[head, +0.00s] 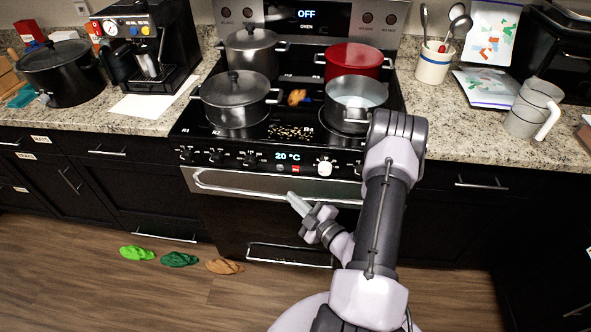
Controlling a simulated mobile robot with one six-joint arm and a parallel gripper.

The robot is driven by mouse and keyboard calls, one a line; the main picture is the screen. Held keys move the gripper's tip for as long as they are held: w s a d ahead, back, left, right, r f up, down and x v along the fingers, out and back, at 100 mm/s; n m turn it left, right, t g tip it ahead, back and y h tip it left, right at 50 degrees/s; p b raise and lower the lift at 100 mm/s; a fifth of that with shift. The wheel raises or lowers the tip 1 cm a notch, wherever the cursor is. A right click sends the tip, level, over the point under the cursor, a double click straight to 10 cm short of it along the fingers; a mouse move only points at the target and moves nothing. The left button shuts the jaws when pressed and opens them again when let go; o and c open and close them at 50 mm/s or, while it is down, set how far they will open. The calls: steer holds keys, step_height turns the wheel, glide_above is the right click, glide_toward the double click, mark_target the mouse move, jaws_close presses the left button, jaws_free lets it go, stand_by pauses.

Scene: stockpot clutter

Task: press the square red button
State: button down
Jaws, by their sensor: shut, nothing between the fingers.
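A small red button (296,169) sits on the black front panel of the stove, just below the blue "20 °C" display (288,156). My gripper (293,197) is shut and empty. In the picture its fingertips overlap the oven door handle, below the red button. Whether they touch the handle cannot be told. The button is not covered by my arm.
A white knob (324,168) stands to the right of the button, dark knobs (217,157) to the left. Pots (236,99) and a red pot (352,61) stand on the stove. The oven handle (235,187) runs below the panel. Sandals (180,259) lie on the floor.

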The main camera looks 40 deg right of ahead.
steer(key=w+d, duration=0.5)
steer(key=shift+d+p, duration=0.25)
steer(key=shift+p, duration=0.05)
stand_by(1.9)
steer(key=shift+w+d, duration=0.2)
steer(key=shift+d, duration=0.1)
steer(key=shift+w+d, duration=0.25)
steer(key=shift+d, duration=0.05)
stand_by(0.7)
steer(key=shift+a, duration=0.1)
steer(key=shift+s+a+p, duration=0.4)
steer(key=shift+s+a, duration=0.1)
steer(key=shift+s+a, duration=1.65)
steer(key=shift+a, duration=0.25)
